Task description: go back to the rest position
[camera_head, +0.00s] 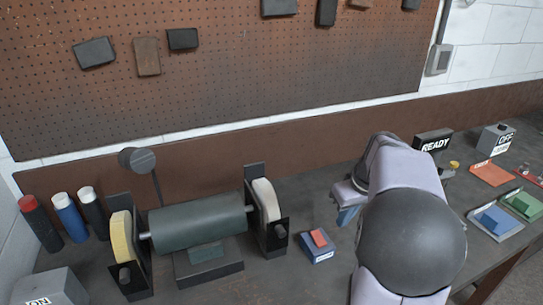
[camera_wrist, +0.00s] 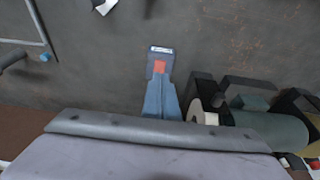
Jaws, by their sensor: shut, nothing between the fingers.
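My gripper (camera_head: 346,217) hangs over the bench right of centre in the head view, its blue fingers together and empty. My large pale arm with its dark round joint hides the bench behind it. In the wrist view the blue fingers of my gripper (camera_wrist: 159,82) point away from the camera, closed.
A bench grinder (camera_head: 200,225) with two wheels stands left of the box. Bottles (camera_head: 70,217) stand at the far left. A READY sign (camera_head: 433,141), an OFF box (camera_head: 497,138), a red plate (camera_head: 490,173) and trays with blue (camera_head: 494,220) and green blocks (camera_head: 522,203) lie right.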

